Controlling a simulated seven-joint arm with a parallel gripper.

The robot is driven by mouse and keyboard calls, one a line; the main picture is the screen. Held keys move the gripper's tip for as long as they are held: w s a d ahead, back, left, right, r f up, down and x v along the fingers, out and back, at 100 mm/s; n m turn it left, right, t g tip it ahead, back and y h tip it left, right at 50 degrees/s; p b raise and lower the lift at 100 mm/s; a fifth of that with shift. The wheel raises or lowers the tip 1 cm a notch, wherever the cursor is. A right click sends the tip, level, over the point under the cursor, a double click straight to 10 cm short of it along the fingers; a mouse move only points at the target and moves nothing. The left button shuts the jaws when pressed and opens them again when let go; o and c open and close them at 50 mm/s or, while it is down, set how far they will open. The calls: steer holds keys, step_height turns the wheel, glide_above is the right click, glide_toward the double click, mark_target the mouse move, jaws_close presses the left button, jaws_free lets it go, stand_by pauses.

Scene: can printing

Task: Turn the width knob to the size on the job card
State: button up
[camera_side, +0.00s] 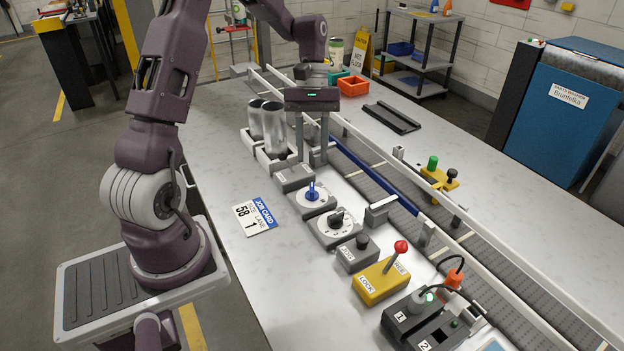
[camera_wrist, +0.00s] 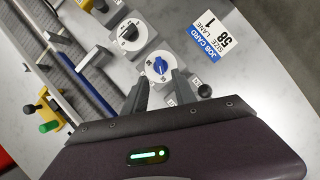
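The job card (camera_side: 255,216) lies flat on the table left of the dials and reads size 58, lane 1; it also shows in the wrist view (camera_wrist: 217,35). A blue pointer knob (camera_side: 312,192) sits on a round white dial; in the wrist view the blue knob (camera_wrist: 160,66) is just beyond the fingertips. A black knob (camera_side: 337,217) on a similar dial is beside it, also in the wrist view (camera_wrist: 130,33). The dial markings are too small to read surely. My gripper (camera_side: 312,162) is open and empty, its fingers pointing down behind the blue knob, apparently not touching it.
A grey box with a black button (camera_side: 361,242), a yellow lock box with a red-topped lever (camera_side: 382,282) and a black socket box (camera_side: 425,322) continue the row. Cans (camera_side: 273,130) stand left of my gripper. The conveyor (camera_side: 385,192) runs alongside. Table left of the card is clear.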

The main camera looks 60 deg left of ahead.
mark_target(312, 186)
steer(key=x, duration=0.7)
jaws_close()
